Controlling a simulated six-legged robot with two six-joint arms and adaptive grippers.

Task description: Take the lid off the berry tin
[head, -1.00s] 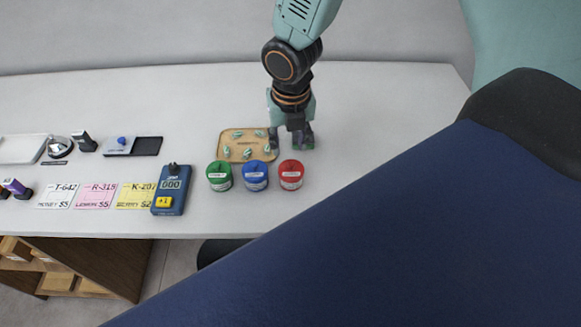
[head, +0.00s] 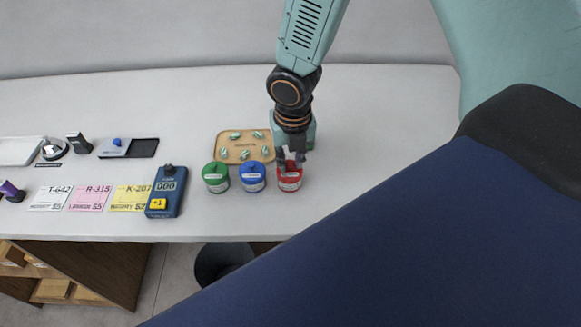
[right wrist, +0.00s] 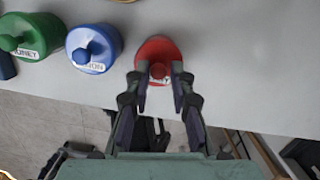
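The red tin (head: 290,184), the berry tin, stands at the right end of a row of three tins on the white counter. Its red lid (right wrist: 157,48) with a round knob is on. The label is partly hidden by my gripper. My right gripper (head: 291,158) is over the red tin. In the right wrist view the right gripper (right wrist: 158,72) is open, one finger to each side of the knob, and holds nothing. I cannot tell whether the fingers touch the lid. My left gripper is not in view.
The blue lemon tin (head: 253,177) and green honey tin (head: 216,178) stand close to the left. A wooden tray (head: 243,151) with several wrapped sweets lies behind. A blue counter device (head: 165,190) and paper cards (head: 90,198) lie further left. The counter right of the red tin is clear.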

